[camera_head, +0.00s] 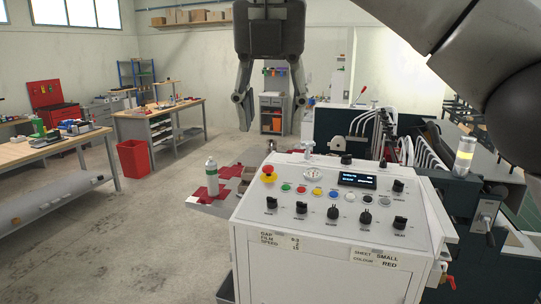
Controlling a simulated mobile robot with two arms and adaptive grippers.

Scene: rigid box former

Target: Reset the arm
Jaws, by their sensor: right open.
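My right gripper (268,118) hangs at the top middle of the head view, pointing down. Its two dark fingers are spread wide apart with nothing between them. It appears above and behind the white control panel (325,225) in the picture, apart from it. A large dark grey link of my own arm fills the top right corner. My left gripper is not in view.
The panel carries a red emergency button (268,173), several knobs and a small display (357,180). A machine with a signal lamp (464,157) stands at right. A bottle (211,177) stands left of the panel. Workbenches and a red bin (133,158) are farther left; floor between is clear.

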